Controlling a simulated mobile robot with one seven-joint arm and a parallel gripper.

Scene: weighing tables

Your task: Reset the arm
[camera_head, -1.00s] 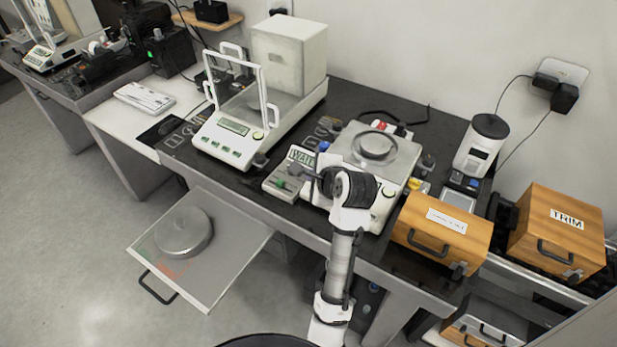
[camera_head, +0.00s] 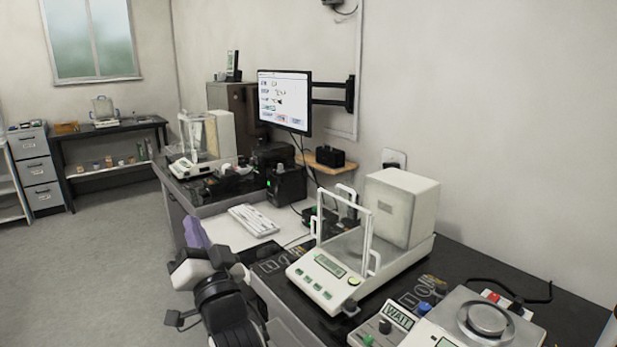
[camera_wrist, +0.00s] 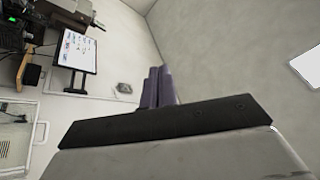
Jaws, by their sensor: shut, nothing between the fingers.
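My arm stands at the lower middle of the head view, in front of the weighing table. My gripper (camera_head: 196,232) points upward there, with its purple fingers beside the table's front edge. In the wrist view, the purple fingers of my gripper (camera_wrist: 157,86) lie side by side, shut and empty, against the bare wall. Nothing touches them.
The dark weighing table (camera_head: 470,262) holds a balance with a glass-framed shield (camera_head: 335,265) and a round-pan scale (camera_head: 485,318). A keyboard (camera_head: 253,220) lies nearby. A monitor (camera_head: 284,100) hangs on the wall. Open floor (camera_head: 95,265) lies to the left.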

